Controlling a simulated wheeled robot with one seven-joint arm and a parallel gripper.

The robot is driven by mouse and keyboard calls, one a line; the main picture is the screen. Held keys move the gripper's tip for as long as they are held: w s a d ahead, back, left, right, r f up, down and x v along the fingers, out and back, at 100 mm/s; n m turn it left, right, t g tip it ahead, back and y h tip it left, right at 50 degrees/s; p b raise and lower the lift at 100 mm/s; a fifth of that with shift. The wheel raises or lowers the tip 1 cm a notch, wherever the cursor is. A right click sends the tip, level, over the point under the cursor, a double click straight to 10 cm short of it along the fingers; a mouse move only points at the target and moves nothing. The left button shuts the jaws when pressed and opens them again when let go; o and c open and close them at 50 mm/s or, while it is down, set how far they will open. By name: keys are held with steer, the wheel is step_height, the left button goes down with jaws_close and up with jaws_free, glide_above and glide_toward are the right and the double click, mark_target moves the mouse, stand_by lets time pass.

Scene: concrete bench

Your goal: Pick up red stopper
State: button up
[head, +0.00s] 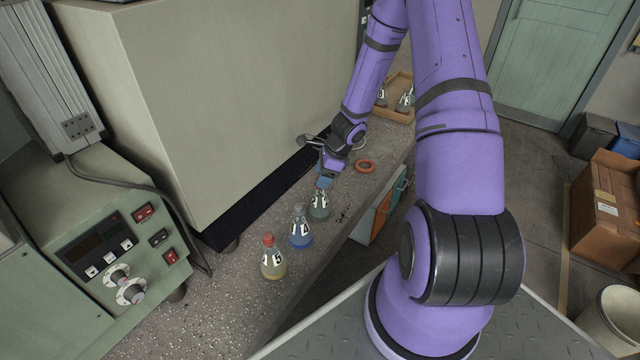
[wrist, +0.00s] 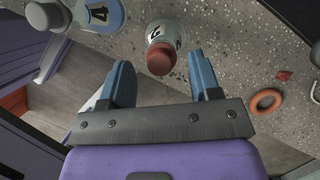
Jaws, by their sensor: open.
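My gripper (head: 326,178) is open, its blue fingers pointing down over the bench; it also shows in the wrist view (wrist: 162,78). A red stopper (wrist: 160,58) sits in the neck of a clear flask (wrist: 166,30) with a black-marked label. In the wrist view the stopper appears between the fingertip lines, slightly beyond them, with no contact visible. In the head view this flask (head: 319,207) stands below the gripper, its stopper hidden. Another red stopper (head: 268,239) tops a yellow-liquid flask (head: 273,264) nearer the front.
A blue-liquid flask (head: 300,234) with a grey stopper (wrist: 48,14) stands close beside the flask under my gripper. A large beige cabinet (head: 220,90) borders the bench. A wooden tray (head: 397,112) holds flasks farther back.

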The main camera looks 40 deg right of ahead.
steer(key=shift+w+a+f, duration=0.15)
steer(key=shift+a+f, duration=0.05)
steer(key=shift+f, duration=0.35)
steer(key=c, duration=1)
